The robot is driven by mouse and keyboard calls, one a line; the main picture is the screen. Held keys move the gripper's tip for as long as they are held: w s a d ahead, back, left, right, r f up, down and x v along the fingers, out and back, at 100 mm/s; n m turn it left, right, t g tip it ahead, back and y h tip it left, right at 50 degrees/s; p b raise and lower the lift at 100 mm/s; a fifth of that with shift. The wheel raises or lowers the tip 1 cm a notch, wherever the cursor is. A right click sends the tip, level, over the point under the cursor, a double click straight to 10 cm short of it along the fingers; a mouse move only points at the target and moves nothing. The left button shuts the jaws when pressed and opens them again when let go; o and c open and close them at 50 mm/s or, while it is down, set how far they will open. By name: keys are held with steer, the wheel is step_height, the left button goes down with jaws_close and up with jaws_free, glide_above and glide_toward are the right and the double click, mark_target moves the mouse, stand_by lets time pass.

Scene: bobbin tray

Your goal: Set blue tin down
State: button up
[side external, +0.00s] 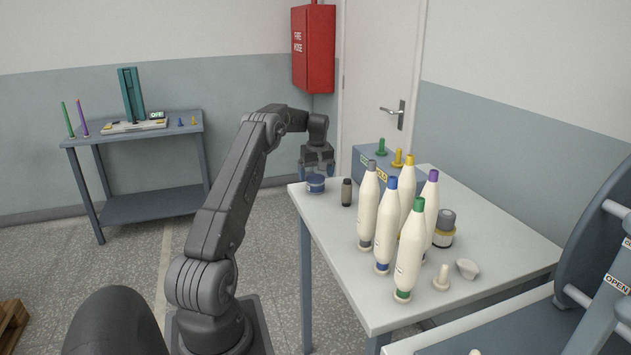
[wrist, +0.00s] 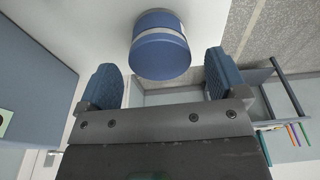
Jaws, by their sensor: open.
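The blue tin (side external: 316,184) stands upright on the white table top (side external: 338,213), close to its far left corner. It is short and round, with a pale band, and it also shows in the wrist view (wrist: 160,50). My gripper (side external: 317,171) is just above the tin in the side external view. In the wrist view my gripper (wrist: 163,84) has its two blue finger pads spread wide, with the tin ahead of them and clear space on either side. The pads do not touch the tin in that view.
A small dark bottle (side external: 346,192) stands just right of the tin. Several white bobbins, such as the grey-topped one (side external: 367,208), stand further right. A blue-grey box (side external: 368,168) is at the back. The table edge is close to the tin's left.

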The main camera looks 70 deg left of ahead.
mark_target(317, 180)
step_height(317, 180, up, 8)
steer(key=d+r, duration=0.1)
steer(key=w+d+r+m+t, duration=0.1)
steer(key=d+r, duration=0.3)
steer(key=d, duration=0.6)
steer(key=w+d+r+m, duration=0.1)
steer(key=d+r+m, duration=0.3)
steer(key=d, duration=0.6)
steer(key=w+d+r+m+t, duration=0.1)
steer(key=d+r+m, duration=0.2)
steer(key=d, duration=0.7)
steer(key=shift+w+d+r+t, duration=0.2)
steer(key=shift+w+r+t, duration=0.1)
steer(key=shift+r, duration=0.25)
steer(key=s+d+m+t, duration=0.2)
steer(key=s+d+m, duration=0.45)
steer(key=d, duration=0.75)
steer(key=s+d+f+m+t+h, duration=0.1)
steer(key=s+d+f+m, duration=0.2)
steer(key=s+d+f, duration=0.3)
steer(key=s+d, duration=0.3)
steer(key=s, duration=0.3)
steer(key=shift+s+h, duration=0.4)
steer(key=shift+m, duration=0.25)
